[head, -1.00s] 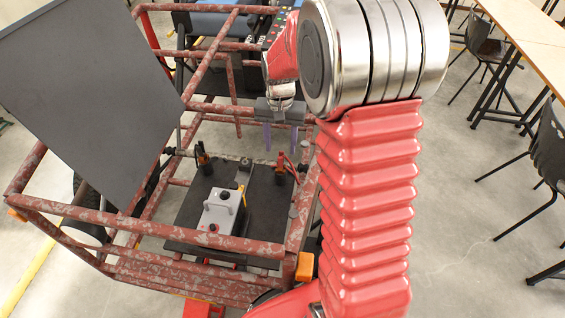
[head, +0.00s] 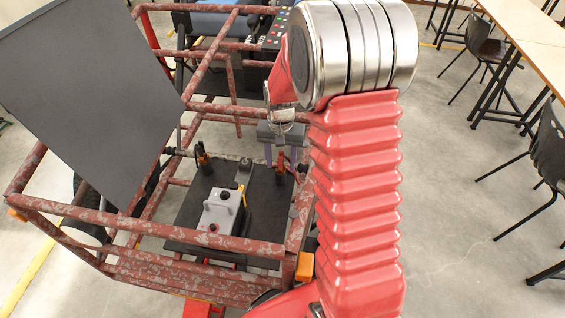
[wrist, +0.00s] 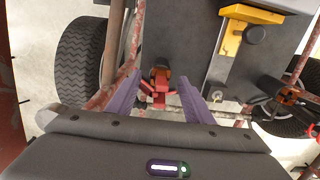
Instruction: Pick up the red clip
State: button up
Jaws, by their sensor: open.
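The red clip (head: 280,161) stands at the back right of the dark plate inside the kart frame. In the wrist view the red clip (wrist: 159,88) shows between the two purple fingers, with a dark part at its top. My gripper (head: 280,155) is open just above and around the clip, one finger on each side. In the wrist view my gripper (wrist: 159,92) shows a gap on both sides of the clip. I cannot tell how far the fingertips reach down along it.
A second, darker clip (head: 203,158) stands at the plate's back left. A grey box with a handle (head: 220,210) sits on the plate (head: 182,218). Rusty red frame tubes (head: 150,232) surround it. A large grey panel (head: 85,90) rises at left. Chairs and tables stand at right.

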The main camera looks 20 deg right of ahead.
jog(key=shift+f, duration=0.6)
jog(key=c, duration=1.1)
jog(key=shift+r, duration=0.1)
jog(key=shift+c, duration=0.2)
notch_tip(320, 180, up, 10)
jog(key=shift+f, duration=0.1)
dwell(0.4)
